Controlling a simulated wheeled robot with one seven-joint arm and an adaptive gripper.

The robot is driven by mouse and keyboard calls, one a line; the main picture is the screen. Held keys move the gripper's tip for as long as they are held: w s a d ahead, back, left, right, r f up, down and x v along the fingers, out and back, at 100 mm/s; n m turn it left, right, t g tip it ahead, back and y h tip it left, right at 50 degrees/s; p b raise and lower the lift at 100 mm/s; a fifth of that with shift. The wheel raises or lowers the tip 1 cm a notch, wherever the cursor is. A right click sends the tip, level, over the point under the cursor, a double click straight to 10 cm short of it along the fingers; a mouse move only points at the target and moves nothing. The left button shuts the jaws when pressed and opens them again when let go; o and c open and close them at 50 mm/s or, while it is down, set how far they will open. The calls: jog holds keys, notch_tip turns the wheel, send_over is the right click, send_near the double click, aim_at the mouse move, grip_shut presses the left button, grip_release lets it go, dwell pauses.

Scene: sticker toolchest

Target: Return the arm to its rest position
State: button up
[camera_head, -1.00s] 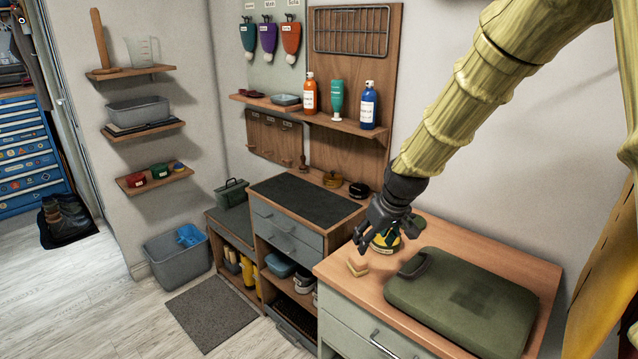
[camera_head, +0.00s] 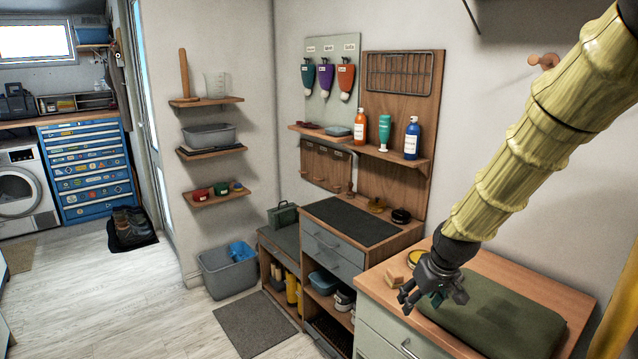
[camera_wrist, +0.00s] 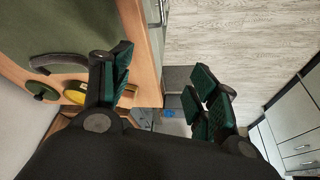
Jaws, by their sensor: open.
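My arm reaches down from the upper right in the head view, in a yellow-green sleeve. My gripper (camera_head: 432,298) is at its end, in front of the wooden counter top (camera_head: 535,283) and the green case (camera_head: 500,318). In the wrist view my gripper (camera_wrist: 160,90) shows its two green-padded fingers spread apart, with nothing between them. Beyond the fingers are the counter's front edge and the floor. The gripper hides part of the case in the head view.
A yellow round tin (camera_head: 416,257) and a tan block (camera_head: 394,277) sit on the counter near my gripper. A workbench with a dark mat (camera_head: 352,222) stands to the left. Bottles (camera_head: 411,138) stand on a wall shelf. The pale floor (camera_head: 150,285) at left is open.

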jog(key=s+f+m+g+p, duration=0.1)
jog(key=s+f, duration=0.8)
jog(key=f, duration=0.4)
jog(key=s+f+m+g, duration=0.1)
jog(key=s+f, duration=0.9)
jog(key=f, duration=0.2)
jog(key=s+f+g, duration=0.1)
jog(key=s+f, duration=0.4)
jog(key=s, duration=0.7)
jog(key=s+a+f+m+g+h+p, duration=0.1)
jog(key=s+f, duration=0.4)
jog(key=s, duration=0.7)
jog(key=shift+a+f, duration=0.15)
jog(key=shift+c, duration=0.4)
